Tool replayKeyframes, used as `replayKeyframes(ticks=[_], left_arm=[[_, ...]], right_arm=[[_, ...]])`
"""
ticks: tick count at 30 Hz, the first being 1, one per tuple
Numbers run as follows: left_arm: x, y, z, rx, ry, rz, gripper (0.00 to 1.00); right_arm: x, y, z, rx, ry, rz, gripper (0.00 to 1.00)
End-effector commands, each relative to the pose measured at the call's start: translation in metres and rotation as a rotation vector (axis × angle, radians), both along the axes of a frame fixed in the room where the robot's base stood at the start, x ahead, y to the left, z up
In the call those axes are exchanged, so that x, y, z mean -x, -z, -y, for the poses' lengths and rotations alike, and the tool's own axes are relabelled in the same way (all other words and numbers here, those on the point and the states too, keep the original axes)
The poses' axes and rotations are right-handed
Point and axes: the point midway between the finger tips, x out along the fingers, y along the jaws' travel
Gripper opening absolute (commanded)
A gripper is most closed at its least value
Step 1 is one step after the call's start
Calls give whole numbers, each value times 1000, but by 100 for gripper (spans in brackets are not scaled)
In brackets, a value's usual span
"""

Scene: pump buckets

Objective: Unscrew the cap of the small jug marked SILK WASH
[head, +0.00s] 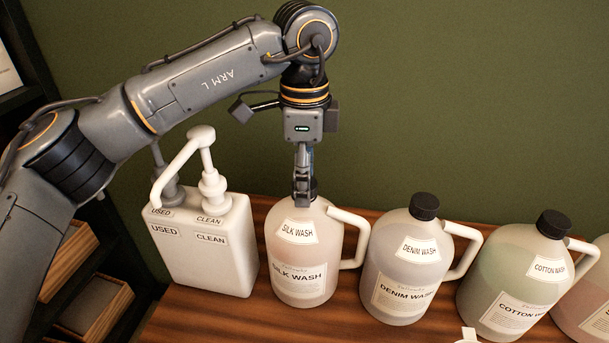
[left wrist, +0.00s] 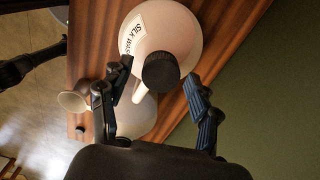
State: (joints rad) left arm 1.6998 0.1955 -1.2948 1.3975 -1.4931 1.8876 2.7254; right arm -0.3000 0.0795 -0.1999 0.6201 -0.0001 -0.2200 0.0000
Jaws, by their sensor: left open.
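The small jug marked SILK WASH (head: 297,258) stands upright on the wooden shelf, with its handle to the right and pale pink contents. My left gripper (head: 302,198) points straight down over its top, and its fingers mostly hide the cap in the head view. In the left wrist view the round dark cap (left wrist: 161,71) sits on the jug (left wrist: 180,30). The two fingers of my left gripper (left wrist: 159,84) are spread on either side of the cap, with gaps showing; I see no contact.
A white two-pump container (head: 205,250) marked USED and CLEAN stands close on the left. The DENIM WASH jug (head: 400,275) and COTTON WASH jug (head: 513,285), both with black caps, stand to the right. A green wall (head: 440,100) rises behind the wooden shelf (head: 200,320).

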Motion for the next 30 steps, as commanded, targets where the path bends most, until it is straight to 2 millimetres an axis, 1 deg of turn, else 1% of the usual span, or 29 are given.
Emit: replayKeyframes(ticks=[2, 22, 24, 27, 30], left_arm=[[0, 0, 0, 0, 79, -1, 62], [0, 0, 0, -1, 1093, 0, 62], [0, 0, 0, -1, 1178, 0, 62], [0, 1, 0, -1, 1253, 0, 62], [0, 1, 0, -1, 1276, 0, 62]], right_arm=[[0, -1, 0, 0, 0, 0, 40], [0, -10, 0, 0, 0, 0, 40], [0, -10, 0, 0, 0, 0, 40], [0, -11, 0, 0, 0, 0, 40], [0, -11, 0, 0, 0, 0, 40]])
